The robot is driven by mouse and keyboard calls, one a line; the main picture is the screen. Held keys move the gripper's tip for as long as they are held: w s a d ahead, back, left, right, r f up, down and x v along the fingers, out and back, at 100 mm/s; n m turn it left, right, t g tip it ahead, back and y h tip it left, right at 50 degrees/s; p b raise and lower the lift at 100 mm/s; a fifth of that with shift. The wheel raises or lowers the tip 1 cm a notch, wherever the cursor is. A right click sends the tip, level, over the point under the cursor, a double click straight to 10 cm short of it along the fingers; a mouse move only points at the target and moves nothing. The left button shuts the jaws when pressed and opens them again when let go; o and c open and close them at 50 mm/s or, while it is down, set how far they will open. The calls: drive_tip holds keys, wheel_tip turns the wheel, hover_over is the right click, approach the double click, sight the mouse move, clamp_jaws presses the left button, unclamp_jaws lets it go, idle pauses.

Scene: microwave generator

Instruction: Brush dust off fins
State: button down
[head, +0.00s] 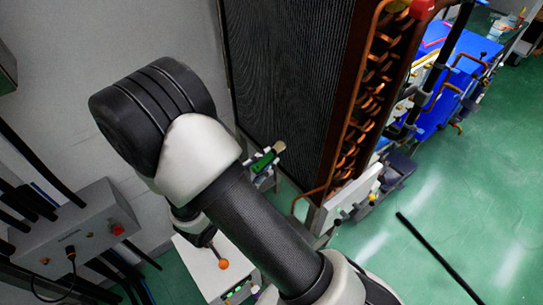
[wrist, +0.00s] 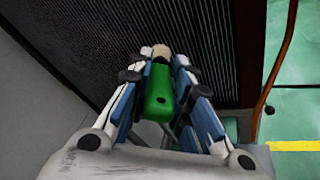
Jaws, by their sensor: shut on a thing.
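My gripper (wrist: 160,88) is shut on the green handle of a brush (wrist: 158,98) in the wrist view. The brush's pale tip points away from me toward the dark fins (wrist: 135,30). I cannot tell whether the tip touches them. In the head view the green brush (head: 264,161) shows beyond my arm, close to the lower part of the tall dark finned panel (head: 285,80). Dust on the fins is too small to make out.
Copper tube bends (head: 372,80) line the panel's right edge. A grey control box with a red button (head: 80,235) stands at left. A white box with an orange knob (head: 215,268) sits below my arm. A black bar (head: 437,255) lies on the open green floor at right.

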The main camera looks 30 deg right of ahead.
drive_tip(key=shift+a, duration=0.3)
drive_tip(key=shift+s+a, duration=0.2)
drive_tip(key=shift+a, duration=0.55)
drive_tip(key=shift+s+a, duration=0.15)
drive_tip(key=shift+a, duration=0.6)
